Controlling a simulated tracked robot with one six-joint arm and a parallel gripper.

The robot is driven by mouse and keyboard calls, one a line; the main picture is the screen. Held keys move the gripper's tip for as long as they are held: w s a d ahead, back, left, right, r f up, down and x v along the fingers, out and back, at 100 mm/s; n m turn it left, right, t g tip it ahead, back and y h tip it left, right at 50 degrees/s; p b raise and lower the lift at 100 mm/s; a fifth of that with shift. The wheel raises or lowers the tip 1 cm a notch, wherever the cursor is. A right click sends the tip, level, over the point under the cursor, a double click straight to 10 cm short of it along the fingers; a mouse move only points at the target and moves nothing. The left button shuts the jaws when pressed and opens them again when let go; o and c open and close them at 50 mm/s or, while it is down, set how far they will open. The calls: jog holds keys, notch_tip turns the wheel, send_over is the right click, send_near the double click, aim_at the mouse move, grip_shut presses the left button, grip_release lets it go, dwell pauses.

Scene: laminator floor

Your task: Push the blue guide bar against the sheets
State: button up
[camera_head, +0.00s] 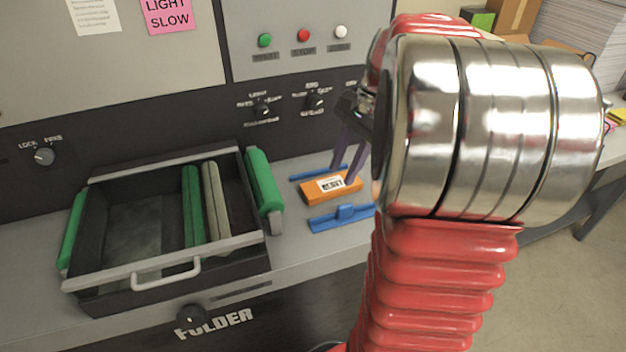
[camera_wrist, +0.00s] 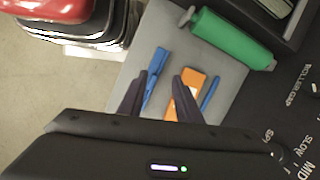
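The blue guide bar (camera_head: 342,217) with a raised block lies on the grey worktop, in front of an orange stack of sheets (camera_head: 318,190) with a white printed label. A narrow gap of worktop shows between them. A thin blue strip (camera_head: 305,175) lies along the back of the stack. My gripper (camera_head: 344,175) is above the stack, its two dark fingers apart with nothing between them. In the wrist view the guide bar (camera_wrist: 154,72) is left of the orange stack (camera_wrist: 193,80), the strip (camera_wrist: 209,93) right. The right finger partly covers the stack. Fingertip height is unclear.
A control panel (camera_head: 300,105) with knobs and buttons rises behind. Bare worktop (camera_head: 300,250) lies in front of the guide bar. My arm hides the right side.

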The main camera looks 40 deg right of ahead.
aim_at(346, 205)
jog(key=s+d+f+m+y, duration=0.1)
jog(key=d+f+m, duration=0.1)
jog(key=d, duration=0.5)
jog(key=shift+m, duration=0.7)
jog(key=shift+f, duration=0.15)
jog(key=x, duration=1.3)
jog(key=shift+w+a+f, duration=0.15)
jog(key=shift+a+f, duration=0.1)
jog(key=shift+a, duration=0.15)
jog(key=shift+c, duration=0.4)
grip_shut()
